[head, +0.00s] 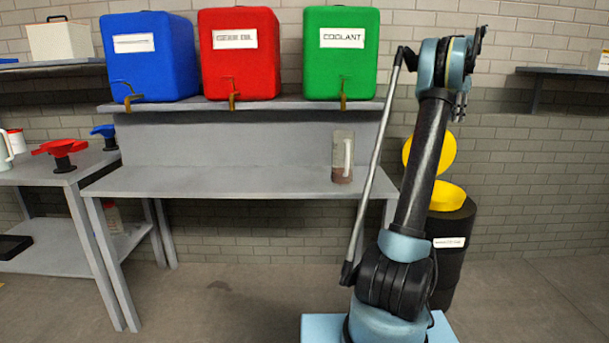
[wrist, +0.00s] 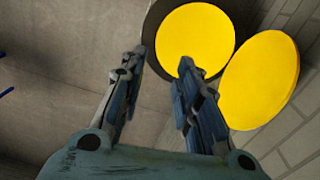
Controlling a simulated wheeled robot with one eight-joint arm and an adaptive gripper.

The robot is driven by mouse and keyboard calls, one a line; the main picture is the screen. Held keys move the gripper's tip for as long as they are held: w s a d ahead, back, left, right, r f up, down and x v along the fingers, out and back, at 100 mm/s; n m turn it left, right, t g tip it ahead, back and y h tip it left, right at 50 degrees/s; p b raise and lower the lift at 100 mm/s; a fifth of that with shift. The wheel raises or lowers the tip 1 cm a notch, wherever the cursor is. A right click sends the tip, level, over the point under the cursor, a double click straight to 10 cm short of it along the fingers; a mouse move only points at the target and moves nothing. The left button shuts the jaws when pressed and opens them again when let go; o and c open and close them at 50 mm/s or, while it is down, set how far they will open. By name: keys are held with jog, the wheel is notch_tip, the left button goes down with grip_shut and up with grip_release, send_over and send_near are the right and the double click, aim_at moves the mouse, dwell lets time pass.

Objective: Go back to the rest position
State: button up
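My gripper (wrist: 160,62) shows in the wrist view with its two fingers apart and nothing between them. It points down toward the floor and a yellow-topped black drum. In the head view my arm stands upright at the right, and my gripper (head: 461,105) hangs at its top, partly hidden by the arm and small. It is above and in front of the black drum (head: 455,262), touching nothing that I can see.
A clear jug (head: 342,160) with some dark liquid stands on the grey bench (head: 230,180). Blue (head: 150,60), red (head: 240,55) and green (head: 341,55) tanks sit on the shelf above. The drum has a raised yellow lid (head: 432,155). A side table (head: 60,175) holds funnels. Floor in front is clear.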

jog(key=s+a+f+n, duration=0.1)
jog(key=s+a+n, duration=0.2)
jog(key=s+a, duration=0.5)
jog(key=s+a+f+n+t, duration=0.15)
jog(key=s+a, duration=0.35)
jog(key=a, duration=0.6)
jog(key=s+a+n, duration=0.4)
jog(key=s+a, duration=0.3)
jog(key=a, duration=0.2)
jog(key=s+a+f+n, duration=0.4)
jog(key=s+a+f, duration=0.3)
jog(key=s+f, duration=0.6)
jog(key=s+a+f+n+t, duration=0.1)
jog(key=s+a+f+n, duration=0.3)
jog(key=s+f, duration=1)
jog(key=a, duration=0.3)
jog(key=shift+s+a+f, duration=0.15)
jog(key=shift+s+f, duration=0.1)
jog(key=shift+s, duration=0.05)
